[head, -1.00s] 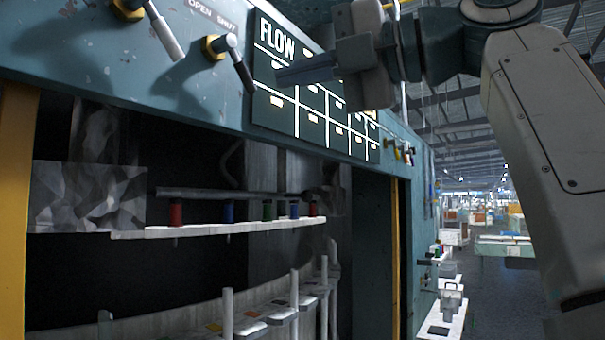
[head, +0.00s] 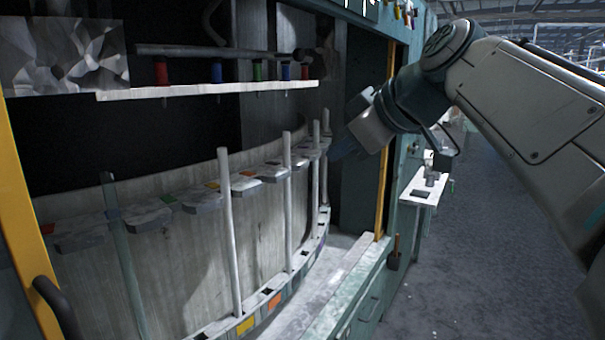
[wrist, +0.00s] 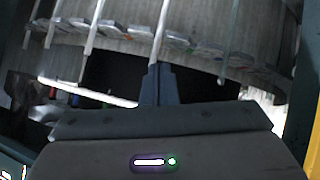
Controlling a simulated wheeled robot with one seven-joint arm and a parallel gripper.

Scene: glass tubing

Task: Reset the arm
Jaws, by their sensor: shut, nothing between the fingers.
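My gripper (head: 345,143) is at the centre right of the head view, in front of the cabinet opening, with its fingers pointing left and slightly down. In the wrist view the fingers (wrist: 158,84) are together with nothing between them. My arm reaches in from the right side of the head view. The fingers look apart from the curved rack (head: 190,255), though their exact distance to its right end cannot be told.
Upright pale rods (head: 230,235) stand along the curved rack. A white shelf (head: 205,89) with several coloured spools hangs above it. A yellow post (head: 22,230) edges the opening at left. A small white side shelf (head: 424,187) stands at right. The floor (head: 480,260) there is clear.

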